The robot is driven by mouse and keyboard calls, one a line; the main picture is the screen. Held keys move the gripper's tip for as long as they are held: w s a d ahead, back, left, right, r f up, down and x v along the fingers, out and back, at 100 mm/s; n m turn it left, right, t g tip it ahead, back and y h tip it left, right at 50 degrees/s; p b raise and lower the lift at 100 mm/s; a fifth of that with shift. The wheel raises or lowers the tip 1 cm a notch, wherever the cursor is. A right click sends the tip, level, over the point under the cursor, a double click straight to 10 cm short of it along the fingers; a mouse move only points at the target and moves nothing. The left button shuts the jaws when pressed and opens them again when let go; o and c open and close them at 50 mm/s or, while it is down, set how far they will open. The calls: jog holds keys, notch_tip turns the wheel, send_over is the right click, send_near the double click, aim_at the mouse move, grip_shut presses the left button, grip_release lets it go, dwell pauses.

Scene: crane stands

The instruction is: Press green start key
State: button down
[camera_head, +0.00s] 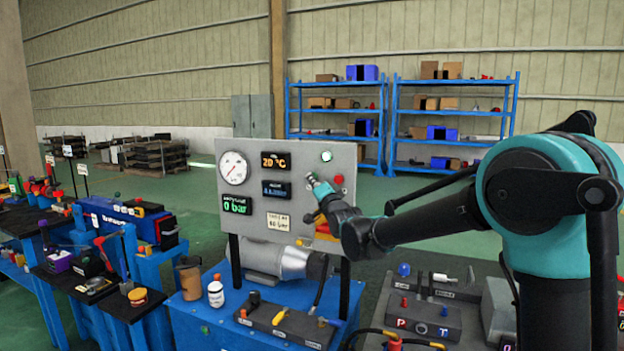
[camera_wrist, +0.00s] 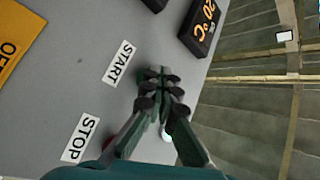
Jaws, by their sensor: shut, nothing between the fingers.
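The grey control panel (camera_head: 245,210) stands upright on a blue bench. In the wrist view, a white START label (camera_wrist: 120,63) lies left of my fingertips, and a STOP label (camera_wrist: 80,138) sits lower left. A bit of the green start key (camera_wrist: 140,77) shows beside the START label; my fingers hide most of it. My gripper (camera_head: 312,180) is shut and empty, its tips in front of the panel. The tips are over the green key in the wrist view (camera_wrist: 162,76); whether they touch it I cannot tell. The red stop key (camera_wrist: 108,140) is partly hidden.
The panel also carries a round gauge (camera_head: 233,168), a 20 °C display (camera_head: 276,160) and a whitish lamp (camera_head: 326,156). A white bottle (camera_head: 216,292) stands on the blue bench (camera_head: 190,325) below. Another bench with a black valve block (camera_head: 425,316) is at the lower right.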

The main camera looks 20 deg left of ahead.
jog(key=shift+s, duration=0.95)
jog(key=shift+a, duration=0.1)
jog(key=shift+s+a, duration=0.15)
jog(key=shift+s, duration=2.35)
